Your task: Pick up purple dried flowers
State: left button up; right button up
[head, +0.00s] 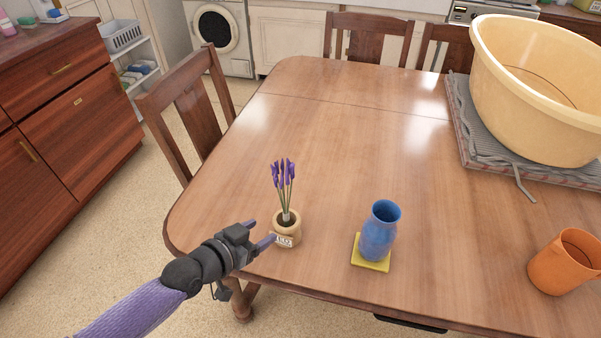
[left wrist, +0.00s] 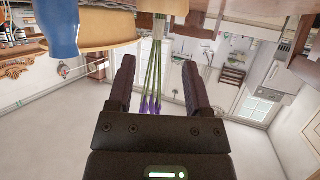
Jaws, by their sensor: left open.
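The purple dried flowers (head: 284,174) stand upright in a small tan pot (head: 288,232) near the table's front left edge. My left gripper (head: 260,235) is at the left of the pot in the head view, with its fingers open toward it. In the left wrist view, which looks upside down, the green stems and purple heads of the flowers (left wrist: 153,80) show between the two spread fingers (left wrist: 157,75). I cannot tell whether a finger touches the pot or stems. My right gripper is not in view.
A blue vase (head: 380,232) stands on a yellow coaster (head: 371,264) right of the pot. An orange pot (head: 563,263) is at the front right. A large cream basin (head: 540,95) rests on a grey mat at the back right. The table's middle (head: 350,135) is clear.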

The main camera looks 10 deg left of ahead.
aim_at(284, 218)
pick_arm(q)
jog(key=b+x, duration=0.3)
jog(key=x, duration=0.4)
jog(key=shift+w+d+f, duration=0.15)
jog(key=shift+f, duration=0.15)
jog(key=shift+w+d, duration=0.1)
jog(key=shift+w, duration=0.2)
jog(key=shift+r, duration=0.1)
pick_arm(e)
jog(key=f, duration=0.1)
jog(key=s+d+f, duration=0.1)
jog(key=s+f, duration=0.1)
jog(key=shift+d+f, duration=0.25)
pick_arm(q)
grip_shut()
